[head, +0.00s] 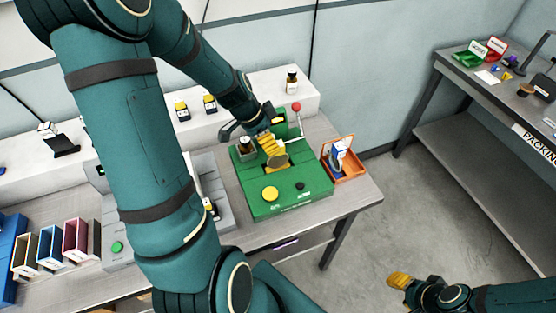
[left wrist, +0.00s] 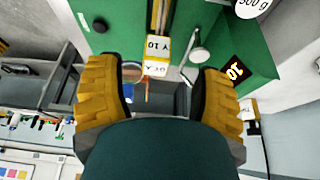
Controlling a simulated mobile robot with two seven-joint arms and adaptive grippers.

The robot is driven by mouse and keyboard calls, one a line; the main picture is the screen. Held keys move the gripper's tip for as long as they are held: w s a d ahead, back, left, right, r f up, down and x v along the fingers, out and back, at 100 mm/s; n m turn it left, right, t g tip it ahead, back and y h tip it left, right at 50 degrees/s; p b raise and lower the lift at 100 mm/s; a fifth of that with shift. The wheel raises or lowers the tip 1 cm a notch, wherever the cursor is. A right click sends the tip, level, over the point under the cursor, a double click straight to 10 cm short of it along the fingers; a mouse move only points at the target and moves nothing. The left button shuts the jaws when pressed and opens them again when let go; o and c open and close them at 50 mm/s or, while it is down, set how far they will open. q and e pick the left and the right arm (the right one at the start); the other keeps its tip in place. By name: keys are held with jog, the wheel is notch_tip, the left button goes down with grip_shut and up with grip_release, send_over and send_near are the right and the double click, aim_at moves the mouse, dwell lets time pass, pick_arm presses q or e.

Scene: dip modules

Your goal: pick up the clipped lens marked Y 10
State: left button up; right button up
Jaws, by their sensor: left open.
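The clipped lens marked Y 10 shows its white and yellow tag (left wrist: 157,44) upside down at the top middle of the left wrist view. A second white label (left wrist: 154,68) sits just below it. The lens itself cannot be made out. My left gripper (left wrist: 160,92) is open, with one yellow finger on each side of the tag's line and nothing touching the tag. In the head view my left gripper (head: 272,146) is over the green machine (head: 245,190) and hides part of it. My right gripper (head: 399,281) is at the lower right, away from the bench.
An orange bin (head: 349,175) stands right of the green machine. A lever with a red knob (head: 296,107) rises behind it. Coloured holders (head: 75,240) stand at left. A packing table (head: 478,85) is at far right.

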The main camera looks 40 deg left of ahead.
aim_at(278, 157)
pick_arm(q)
jog(key=shift+w+d+x, duration=0.15)
jog(key=shift+x, duration=1.15)
jog(key=shift+w+d+x, duration=0.1)
jog(key=shift+d+x, duration=0.05)
jog(key=shift+x, duration=1.15)
jog(key=shift+r, duration=0.15)
grip_shut()
